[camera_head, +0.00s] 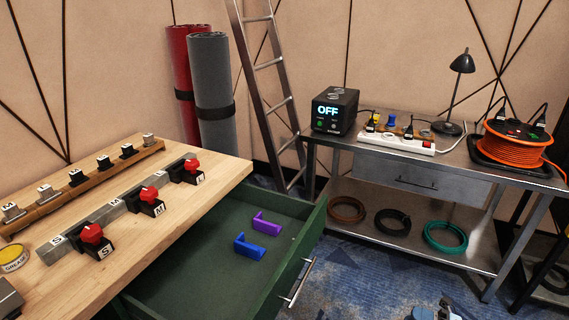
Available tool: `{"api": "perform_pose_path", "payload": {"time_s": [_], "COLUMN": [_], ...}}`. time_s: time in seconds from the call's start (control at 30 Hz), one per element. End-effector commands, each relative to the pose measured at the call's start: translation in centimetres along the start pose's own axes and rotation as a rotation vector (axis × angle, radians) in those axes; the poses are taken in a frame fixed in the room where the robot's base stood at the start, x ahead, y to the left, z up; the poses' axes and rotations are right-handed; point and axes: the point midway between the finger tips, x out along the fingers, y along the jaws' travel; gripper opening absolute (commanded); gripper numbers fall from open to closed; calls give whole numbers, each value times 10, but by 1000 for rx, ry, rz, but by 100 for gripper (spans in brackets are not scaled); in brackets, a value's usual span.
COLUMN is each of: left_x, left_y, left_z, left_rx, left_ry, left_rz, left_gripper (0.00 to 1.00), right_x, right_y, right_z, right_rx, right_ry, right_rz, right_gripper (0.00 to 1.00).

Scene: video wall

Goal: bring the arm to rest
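A small pale grey and blue part (436,312) shows at the bottom edge, right of the middle. I cannot tell what it is. A wooden workbench (128,235) stands at the left, with a green drawer (190,275) pulled open below its right side. A purple bracket (266,224) and a blue bracket (248,247) lie apart on the drawer floor. Several black blocks with red knobs, labelled S and M, are on a grey rail (122,207) on the bench.
A wooden rack (60,202) with several fittings lies along the bench's back. A metal table (455,150) at the right bears a black box reading OFF (334,111), a power strip (396,142), a lamp (462,62) and an orange cable reel (515,145). Blue carpet (370,270) lies open between.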

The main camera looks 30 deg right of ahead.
Motion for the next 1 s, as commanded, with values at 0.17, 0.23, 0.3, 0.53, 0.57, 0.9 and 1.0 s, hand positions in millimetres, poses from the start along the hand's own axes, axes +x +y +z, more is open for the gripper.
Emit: {"api": "perform_pose_path", "payload": {"time_s": [0.17, 0.23, 0.3, 0.53, 0.57, 0.9, 1.0], "left_x": [0, 0, 0, 0, 0, 0, 0], "left_y": [0, 0, 0, 0, 0, 0, 0], "left_z": [0, 0, 0, 0, 0, 0, 0], "left_rx": [0, 0, 0, 0, 0, 0, 0], "left_ry": [0, 0, 0, 0, 0, 0, 0], "left_rz": [0, 0, 0, 0, 0, 0, 0], "left_gripper": [45, 45, 45, 45, 45, 45, 45], "right_x": [41, 56, 70, 118, 122, 141, 143], "right_y": [-3, -4, -5, -6, -6, 3, 6], "right_z": [-12, -17, -25, -70, -78, -155, -175], "right_rx": [181, 261, 352, 749, 802, 1224, 1315], "right_ry": [-114, -163, -215, -433, -462, -707, -761], "right_rz": [-54, -78, -105, -233, -251, -450, -487], "right_gripper": [36, 36, 36, 36, 36, 36, 36]}}
